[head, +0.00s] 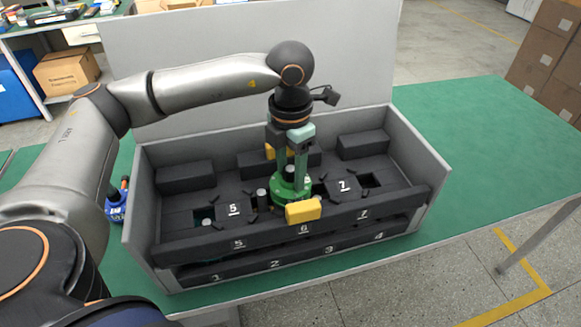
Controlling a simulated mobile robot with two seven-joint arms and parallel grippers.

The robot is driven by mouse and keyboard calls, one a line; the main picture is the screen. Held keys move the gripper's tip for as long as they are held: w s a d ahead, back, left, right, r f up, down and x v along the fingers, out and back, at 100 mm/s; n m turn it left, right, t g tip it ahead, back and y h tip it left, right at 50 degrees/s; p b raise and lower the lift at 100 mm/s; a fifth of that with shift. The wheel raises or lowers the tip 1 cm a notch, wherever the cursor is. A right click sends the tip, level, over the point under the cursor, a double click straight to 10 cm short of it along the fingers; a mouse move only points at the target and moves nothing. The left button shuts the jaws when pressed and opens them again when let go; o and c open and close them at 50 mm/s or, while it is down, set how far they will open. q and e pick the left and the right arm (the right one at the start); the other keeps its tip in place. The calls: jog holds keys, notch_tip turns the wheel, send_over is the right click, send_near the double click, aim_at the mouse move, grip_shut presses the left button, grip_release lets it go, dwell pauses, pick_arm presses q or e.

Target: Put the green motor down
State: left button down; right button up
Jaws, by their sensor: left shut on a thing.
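The green motor (290,190) is a round green body in the head view, at the middle of the grey box, at the position by the front label 6. My left gripper (291,175) points straight down and is shut on the motor's upper part. The motor appears low in the black rack; I cannot tell whether it touches the rack. The black rack (300,243) has numbered slots and fills the grey box (140,222). My right gripper is not in view.
A yellow block (303,210) sits at the rack's front, just before the motor. A blue motor-like part (116,207) stands on the green table (470,130) left of the box. The table right of the box is clear. A pale panel stands behind.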

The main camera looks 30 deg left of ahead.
pick_arm(q)
jog(key=shift+f, duration=0.1)
jog(key=shift+c, duration=1.3)
grip_release()
notch_tip(320, 180, up, 12)
